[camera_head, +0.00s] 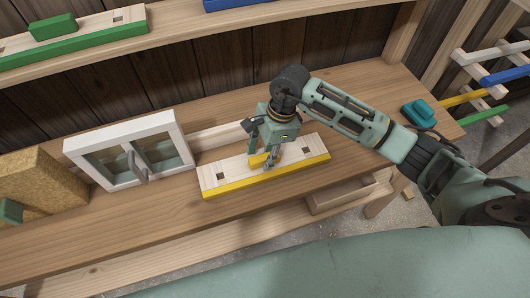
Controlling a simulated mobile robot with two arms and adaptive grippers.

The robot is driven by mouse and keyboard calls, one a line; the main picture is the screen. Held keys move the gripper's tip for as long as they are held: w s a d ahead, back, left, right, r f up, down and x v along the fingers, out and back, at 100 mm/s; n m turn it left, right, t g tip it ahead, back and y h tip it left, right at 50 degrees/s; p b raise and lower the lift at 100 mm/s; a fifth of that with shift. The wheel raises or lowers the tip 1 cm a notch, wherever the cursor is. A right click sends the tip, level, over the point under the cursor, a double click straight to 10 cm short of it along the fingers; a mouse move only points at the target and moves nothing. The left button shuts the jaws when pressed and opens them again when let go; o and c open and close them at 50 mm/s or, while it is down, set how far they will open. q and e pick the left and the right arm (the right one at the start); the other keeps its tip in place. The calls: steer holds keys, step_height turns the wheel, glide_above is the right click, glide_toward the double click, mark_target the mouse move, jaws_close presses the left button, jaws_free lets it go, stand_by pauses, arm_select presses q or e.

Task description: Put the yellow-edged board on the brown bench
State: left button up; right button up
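The yellow-edged board (305,151) is pale wood with a yellow front edge, two dark square holes and a yellow block handle on top. It lies flat over the brown bench (130,222), close to its front edge on the right. I cannot tell whether its underside touches the bench top. My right gripper (264,158) reaches down at the board's middle, its fingers closed around the yellow handle, which they partly hide. My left gripper is not in view.
A white-framed window unit (128,152) stands left of the board, beside a tan block (42,186). A teal object (419,113) lies at the bench's right end. A green-edged board (75,40) sits on the upper shelf. The front left of the bench is clear.

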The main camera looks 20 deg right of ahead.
steer(key=shift+r, duration=0.15)
steer(key=shift+d+r, duration=0.1)
steer(key=shift+r, duration=0.15)
steer(key=b+v, duration=0.4)
steer(key=v, duration=0.7)
steer(key=shift+r, duration=0.25)
